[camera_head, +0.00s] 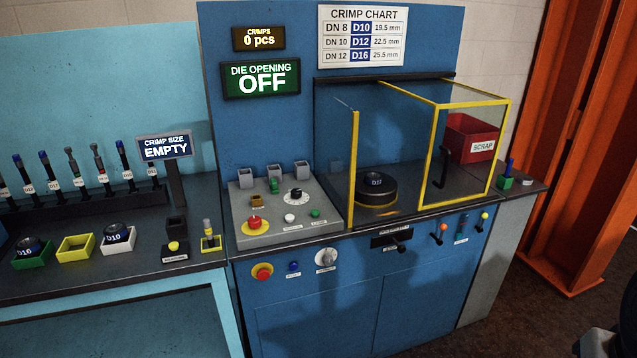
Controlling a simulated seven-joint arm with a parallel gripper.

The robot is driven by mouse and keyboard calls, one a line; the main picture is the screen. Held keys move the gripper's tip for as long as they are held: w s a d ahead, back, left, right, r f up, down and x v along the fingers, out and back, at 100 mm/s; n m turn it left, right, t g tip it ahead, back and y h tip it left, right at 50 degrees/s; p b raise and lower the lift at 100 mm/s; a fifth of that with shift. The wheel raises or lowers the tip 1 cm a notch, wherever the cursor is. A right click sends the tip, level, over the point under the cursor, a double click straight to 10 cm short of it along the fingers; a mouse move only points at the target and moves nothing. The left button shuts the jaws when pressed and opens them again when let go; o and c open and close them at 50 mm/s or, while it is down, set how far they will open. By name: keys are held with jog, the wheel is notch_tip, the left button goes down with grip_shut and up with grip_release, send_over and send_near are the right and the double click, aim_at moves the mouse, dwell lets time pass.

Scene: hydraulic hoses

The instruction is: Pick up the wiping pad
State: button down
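I cannot surely make out a wiping pad in the head view. A small green block with an upright blue piece (507,174) stands on the grey ledge right of the machine. A small yellow holder with an upright piece (210,238) stands on the dark bench left of the control panel. Both are too small to tell whether either one is or holds the pad.
The blue crimping machine (330,300) has a yellow-framed clear guard (437,155) and a red scrap bin (472,138). Trays, including an empty yellow one (76,248), and a hose rack (85,198) occupy the left bench. An orange post (575,150) stands at the right.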

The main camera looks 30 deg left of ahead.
jog(key=c, duration=1.8)
grip_release()
jog(key=o, duration=0.9)
jog(key=shift+w+r, duration=0.1)
